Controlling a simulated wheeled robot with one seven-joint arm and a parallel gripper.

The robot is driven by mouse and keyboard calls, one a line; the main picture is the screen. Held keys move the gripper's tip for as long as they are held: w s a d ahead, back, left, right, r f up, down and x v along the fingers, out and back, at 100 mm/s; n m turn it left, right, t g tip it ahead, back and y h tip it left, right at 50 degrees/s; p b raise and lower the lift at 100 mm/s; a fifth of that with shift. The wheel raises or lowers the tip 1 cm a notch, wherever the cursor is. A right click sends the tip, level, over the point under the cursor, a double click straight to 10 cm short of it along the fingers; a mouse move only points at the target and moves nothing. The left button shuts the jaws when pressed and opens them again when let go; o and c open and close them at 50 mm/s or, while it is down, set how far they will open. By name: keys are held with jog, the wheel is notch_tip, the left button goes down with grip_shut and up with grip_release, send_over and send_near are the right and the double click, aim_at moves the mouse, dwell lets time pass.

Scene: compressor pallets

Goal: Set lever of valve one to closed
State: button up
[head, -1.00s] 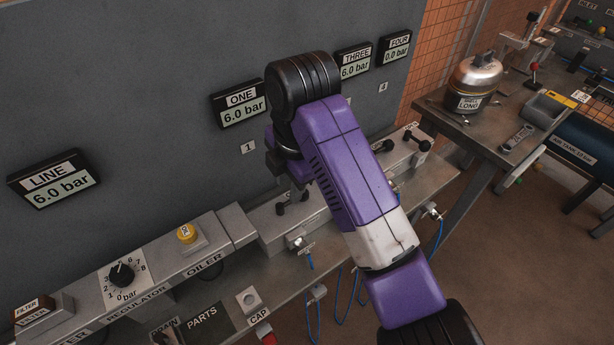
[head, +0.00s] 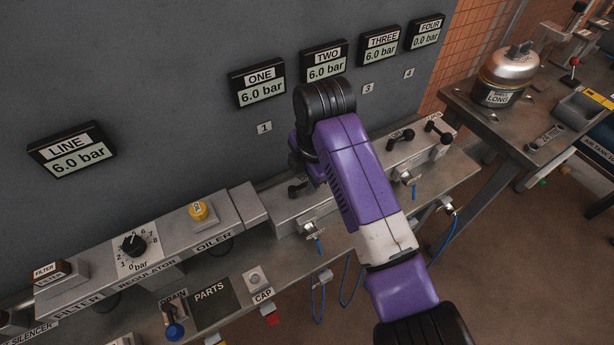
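The lever of valve one (head: 297,188) is a black handle on the grey valve block, below the tag marked 1 (head: 264,128). It is partly covered by my arm, so its full setting cannot be read. Display ONE (head: 258,83) on the wall shows 6.0 bar. My gripper (head: 297,164) is at the far end of my purple arm, close above the lever of valve one. The arm and wrist hide its fingers, so I cannot tell whether they are open or whether they touch the lever.
Displays TWO (head: 326,62) and THREE (head: 383,46) show 6.0 bar; FOUR (head: 430,32) shows 0.0 bar. Other black levers (head: 401,136) stand to the right. The regulator knob (head: 134,245) and yellow oiler cap (head: 198,211) are left.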

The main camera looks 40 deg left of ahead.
grip_shut()
dwell(1.4)
